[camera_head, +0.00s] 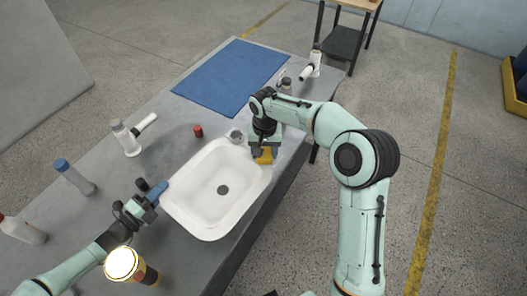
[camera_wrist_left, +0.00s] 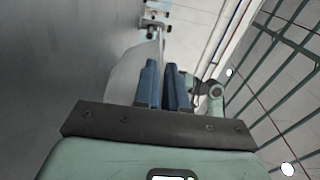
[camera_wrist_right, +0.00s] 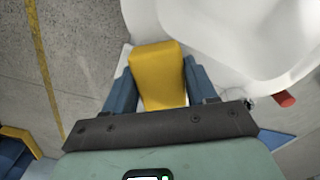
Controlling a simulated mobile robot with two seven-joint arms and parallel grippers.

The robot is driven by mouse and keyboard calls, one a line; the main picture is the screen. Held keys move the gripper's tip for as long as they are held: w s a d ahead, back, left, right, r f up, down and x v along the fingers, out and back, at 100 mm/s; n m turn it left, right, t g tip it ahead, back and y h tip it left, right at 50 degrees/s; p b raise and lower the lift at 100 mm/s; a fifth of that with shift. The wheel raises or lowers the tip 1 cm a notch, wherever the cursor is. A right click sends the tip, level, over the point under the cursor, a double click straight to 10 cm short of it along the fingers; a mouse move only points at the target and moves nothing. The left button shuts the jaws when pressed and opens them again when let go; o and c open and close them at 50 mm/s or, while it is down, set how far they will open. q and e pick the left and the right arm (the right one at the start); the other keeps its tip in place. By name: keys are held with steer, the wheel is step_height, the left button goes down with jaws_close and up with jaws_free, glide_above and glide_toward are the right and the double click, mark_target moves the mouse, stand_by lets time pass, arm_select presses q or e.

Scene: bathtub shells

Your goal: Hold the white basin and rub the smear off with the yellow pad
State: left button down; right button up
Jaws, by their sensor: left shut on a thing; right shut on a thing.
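The white basin (camera_head: 205,208) lies on the grey table, with a dark drain in its floor. My left gripper (camera_head: 160,187) is shut on the basin's left rim; its blue fingers also show close together in the left wrist view (camera_wrist_left: 164,85). My right gripper (camera_head: 263,150) is shut on the yellow pad (camera_head: 264,156), at the basin's upper right corner. In the right wrist view the pad (camera_wrist_right: 158,75) sits between the blue fingers, close to the basin's outer wall (camera_wrist_right: 235,60). I cannot tell whether pad and basin touch. I cannot make out the smear.
A blue mat (camera_head: 232,76) lies at the table's far end. A small red item (camera_head: 198,131) and a metal piece (camera_head: 235,135) stand beyond the basin. Several bottles, including a blue-capped one (camera_head: 75,177), line the left.

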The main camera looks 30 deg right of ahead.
steer(key=shift+w+d, duration=0.35)
steer(key=shift+d, duration=0.4)
steer(key=shift+w+d+r, duration=0.15)
steer(key=shift+d, duration=0.1)
steer(key=shift+r, duration=3.9)
steer(key=shift+a, duration=0.1)
